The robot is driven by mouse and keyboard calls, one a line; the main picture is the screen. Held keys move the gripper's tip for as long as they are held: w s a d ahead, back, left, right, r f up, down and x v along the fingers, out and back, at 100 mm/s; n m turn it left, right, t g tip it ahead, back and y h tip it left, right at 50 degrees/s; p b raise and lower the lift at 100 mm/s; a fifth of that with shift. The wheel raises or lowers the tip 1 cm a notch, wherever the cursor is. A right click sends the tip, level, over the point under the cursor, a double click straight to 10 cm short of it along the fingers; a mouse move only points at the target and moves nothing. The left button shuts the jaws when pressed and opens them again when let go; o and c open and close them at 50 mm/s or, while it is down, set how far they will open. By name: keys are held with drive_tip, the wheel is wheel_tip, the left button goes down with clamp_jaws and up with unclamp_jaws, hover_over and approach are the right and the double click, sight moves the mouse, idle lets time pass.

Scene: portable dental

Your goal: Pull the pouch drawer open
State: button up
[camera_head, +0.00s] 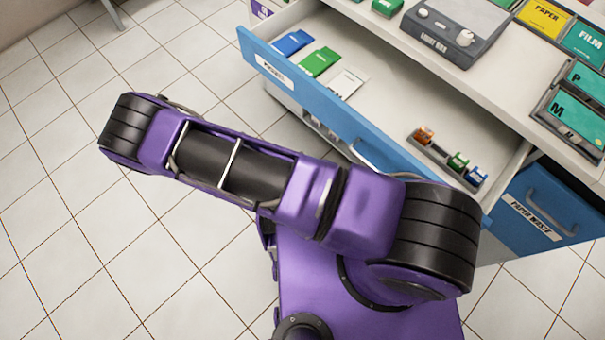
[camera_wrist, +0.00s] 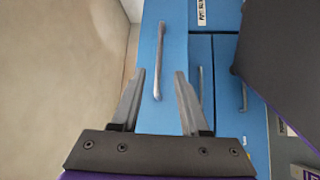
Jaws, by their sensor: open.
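In the head view a wide drawer with a blue front (camera_head: 310,98) stands pulled out from the white cabinet. Its label (camera_head: 272,68) is too small to read with certainty. Inside lie a blue packet (camera_head: 292,42), a green packet (camera_head: 319,61) and a white packet (camera_head: 346,83). Its handle (camera_head: 368,158) is partly behind my arm. My gripper is hidden in the head view. In the wrist view my gripper (camera_wrist: 161,76) is open and empty, facing blue fronts. A long grey handle (camera_wrist: 159,60) appears between and beyond the fingertips; I cannot tell whether they touch.
A holder with small coloured items (camera_head: 446,158) lies in the drawer's right part. The PAPER WASTE front (camera_head: 545,205) is at the right. A light box (camera_head: 455,30) and card boxes stand on the countertop (camera_head: 420,70). Tiled floor (camera_head: 60,230) at left is clear.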

drive_tip(key=shift+w+a+f, duration=0.1)
drive_tip(key=shift+a+f, duration=0.05)
drive_tip(key=shift+a, duration=0.95)
drive_tip(key=shift+w+a+f, duration=0.1)
drive_tip(key=shift+a+f, duration=0.05)
drive_tip(key=shift+a, duration=0.95)
